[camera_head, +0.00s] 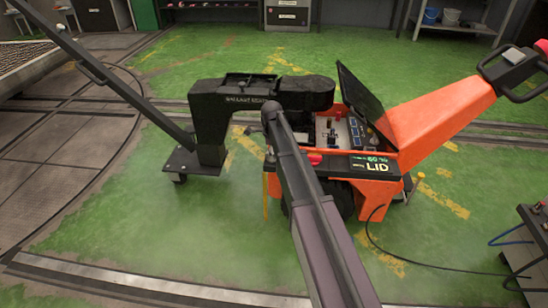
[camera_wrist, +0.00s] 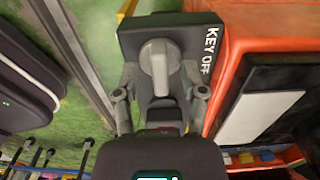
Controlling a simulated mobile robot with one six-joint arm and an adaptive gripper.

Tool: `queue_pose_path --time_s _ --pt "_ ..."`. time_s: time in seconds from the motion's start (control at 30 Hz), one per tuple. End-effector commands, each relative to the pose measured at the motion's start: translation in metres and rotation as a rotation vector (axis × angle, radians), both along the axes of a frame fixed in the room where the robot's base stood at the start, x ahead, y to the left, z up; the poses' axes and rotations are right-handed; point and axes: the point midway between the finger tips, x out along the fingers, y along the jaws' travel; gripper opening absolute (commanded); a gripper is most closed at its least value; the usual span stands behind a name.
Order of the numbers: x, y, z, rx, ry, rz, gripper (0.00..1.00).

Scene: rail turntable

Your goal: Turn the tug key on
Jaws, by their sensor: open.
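The orange tug (camera_head: 440,120) stands right of centre in the head view, with its black lid (camera_head: 362,98) raised and a panel reading 80 % and LID (camera_head: 375,165). In the wrist view, a dark key plate (camera_wrist: 215,28) carries the words KEY OFF. A grey key knob (camera_wrist: 158,65) stands out from it, its handle lying along the picture's vertical. My gripper (camera_wrist: 160,80) is open, with one finger on each side of the knob. Whether the fingers touch it I cannot tell. In the head view I cannot make out the key or my fingertips.
A black wheeled ballast stand (camera_head: 208,125) is close to the tug's left. A black cable (camera_head: 400,258) runs over the green floor to a dark cart (camera_head: 535,250) at lower right. A long dark bar (camera_head: 110,80) slants across the left. Open floor (camera_head: 130,220) lies at lower left.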

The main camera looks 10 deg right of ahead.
Motion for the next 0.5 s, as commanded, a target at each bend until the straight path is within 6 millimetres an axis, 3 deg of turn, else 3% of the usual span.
queue_pose_path --time_s 0.5 --pt "0.0002 0.0000 0.0001 0.000 0.000 0.155 0.54"
